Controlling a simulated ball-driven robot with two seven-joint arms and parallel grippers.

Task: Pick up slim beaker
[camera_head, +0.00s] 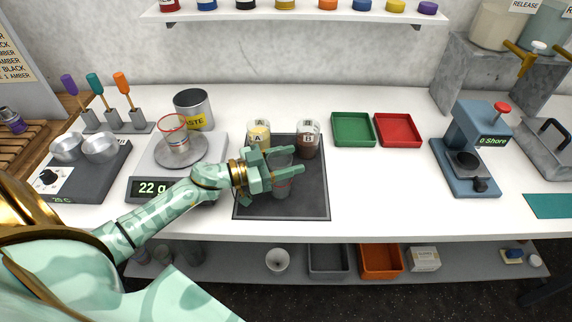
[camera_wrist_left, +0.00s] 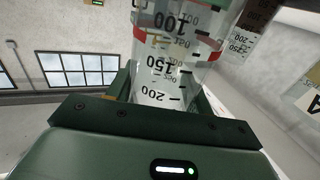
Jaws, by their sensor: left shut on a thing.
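The slim beaker (camera_head: 282,187) is clear, with a thin red line, and is over the dark mat (camera_head: 318,205) in the head view. My left gripper (camera_head: 300,165) is shut around it from the left, fingers to either side. In the left wrist view the beaker (camera_wrist_left: 170,65) stands between the jaws, with black volume marks and a red band. The fingers hide part of it in the head view, and I cannot tell whether its base touches the mat. My right gripper is not in view.
Beaker A (camera_head: 259,136) and beaker B (camera_head: 307,145) stand close behind the gripper. A scale (camera_head: 150,188) carrying a red-rimmed beaker (camera_head: 176,140) is left. Green (camera_head: 353,142) and red (camera_head: 398,143) trays lie right. The table (camera_head: 380,195) is clear right of the mat.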

